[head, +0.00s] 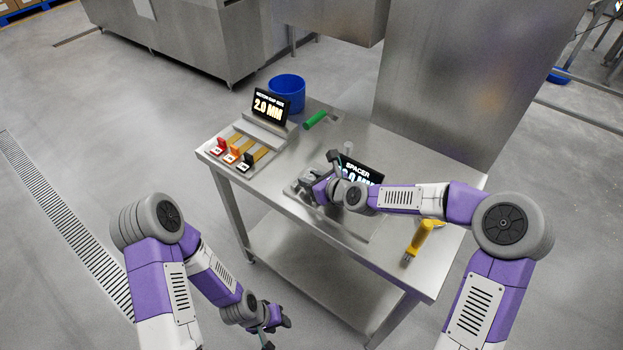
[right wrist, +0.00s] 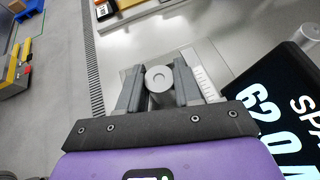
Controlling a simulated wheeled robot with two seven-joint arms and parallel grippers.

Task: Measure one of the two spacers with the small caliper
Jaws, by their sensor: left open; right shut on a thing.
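My right gripper (head: 322,188) is over the bench in front of the spacer display. In the right wrist view its two fingers (right wrist: 157,80) are shut on a grey ring-shaped spacer (right wrist: 159,70), one finger on each side. A grey cylinder, perhaps the other spacer, stands behind the display in the head view (head: 347,148) and beside it in the right wrist view (right wrist: 308,36). A strip with scale marks (right wrist: 205,82) lies right of the fingers; I cannot tell whether it belongs to the small caliper. My left gripper (head: 268,340) is open, low in front of the bench.
The spacer display (head: 362,170) is partly hidden by my right arm. A second display (head: 270,105) reads 2.0 MM. Red, orange and black pieces (head: 232,154) sit at the bench's left. A green-handled tool (head: 316,119), a yellow tool (head: 421,237) and a blue bucket (head: 287,88) are nearby.

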